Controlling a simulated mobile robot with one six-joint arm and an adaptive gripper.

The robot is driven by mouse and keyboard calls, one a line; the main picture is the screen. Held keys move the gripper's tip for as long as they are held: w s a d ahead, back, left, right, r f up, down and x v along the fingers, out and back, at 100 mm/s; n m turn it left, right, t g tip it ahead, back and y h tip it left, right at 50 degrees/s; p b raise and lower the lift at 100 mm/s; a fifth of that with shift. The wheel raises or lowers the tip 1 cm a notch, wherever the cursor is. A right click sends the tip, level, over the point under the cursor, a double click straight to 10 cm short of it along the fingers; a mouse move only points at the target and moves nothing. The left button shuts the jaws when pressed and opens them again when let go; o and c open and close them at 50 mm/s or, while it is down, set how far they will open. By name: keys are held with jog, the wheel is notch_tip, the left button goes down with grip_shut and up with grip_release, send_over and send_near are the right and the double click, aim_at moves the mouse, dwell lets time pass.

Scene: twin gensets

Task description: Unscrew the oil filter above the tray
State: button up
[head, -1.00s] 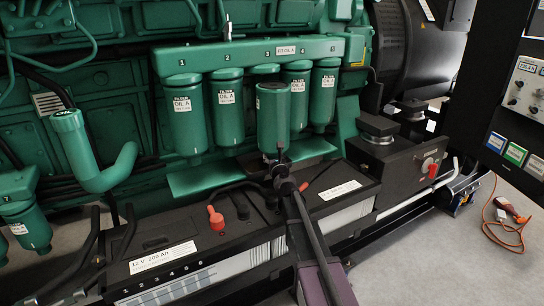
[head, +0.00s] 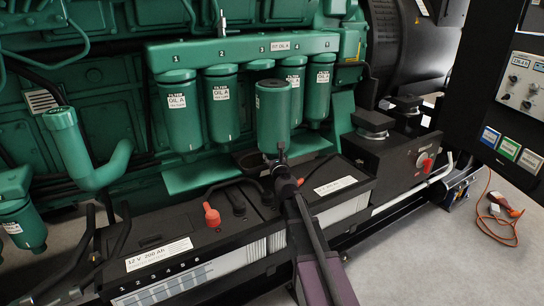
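A plain green canister, the oil filter (head: 273,118), stands upright in front of the filter row in the head view. Its round top with a small dark centre is bare, and it is apart from the green manifold (head: 250,50). My gripper (head: 281,156) is at its lower end; the fingers are largely hidden, but it appears shut on the canister. Several green filters hang behind, such as one labelled OIL A (head: 180,112); one is mostly hidden by the canister. A dark tray (head: 243,161) shows partly below the row, above a green ledge (head: 185,179).
Black batteries (head: 165,238) with a red terminal cap (head: 211,214) lie below my arm. A black box with a red knob (head: 385,160) stands right. A green elbow pipe (head: 85,155) is left.

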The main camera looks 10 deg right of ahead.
jog(key=s+d, duration=0.3)
jog(key=s, duration=0.6)
jog(key=shift+s, duration=0.15)
dwell(1.7)
jog(key=shift+s+d, duration=0.1)
jog(key=shift+s, duration=0.05)
jog(key=shift+r, duration=0.15)
dwell(0.5)
